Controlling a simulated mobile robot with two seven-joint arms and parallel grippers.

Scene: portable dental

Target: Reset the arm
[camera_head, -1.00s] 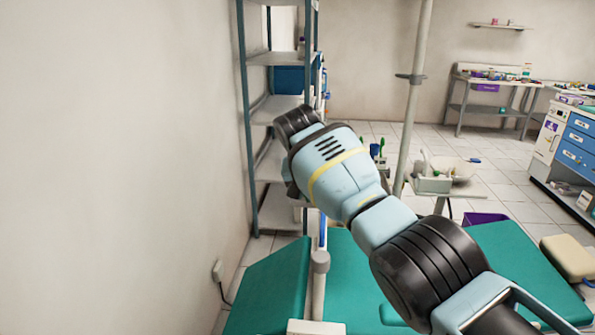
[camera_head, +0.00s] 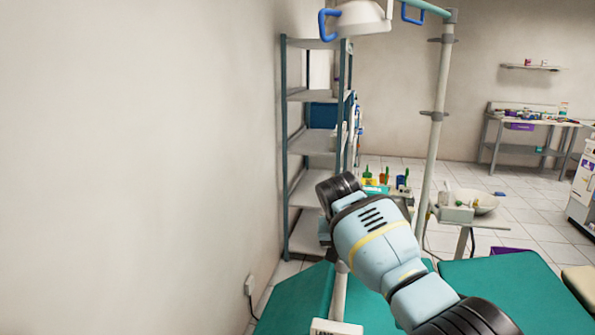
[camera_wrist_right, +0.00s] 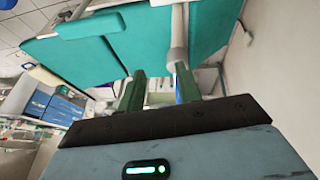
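My right arm (camera_head: 375,240) reaches in from the lower right of the head view, pale blue with black joints and a yellow band. Its gripper is hidden there behind the arm. In the right wrist view the right gripper (camera_wrist_right: 160,88) shows two green fingers standing apart, with nothing clearly held between them. My left arm and left gripper are in neither view.
The green dental chair (camera_head: 500,285) lies below and beyond my right arm. A metal shelf rack (camera_head: 310,145) stands along the left wall. A lamp (camera_head: 360,18) hangs from a pole (camera_head: 434,120). A basin (camera_head: 478,202) is right of the pole. Tiled floor is open behind.

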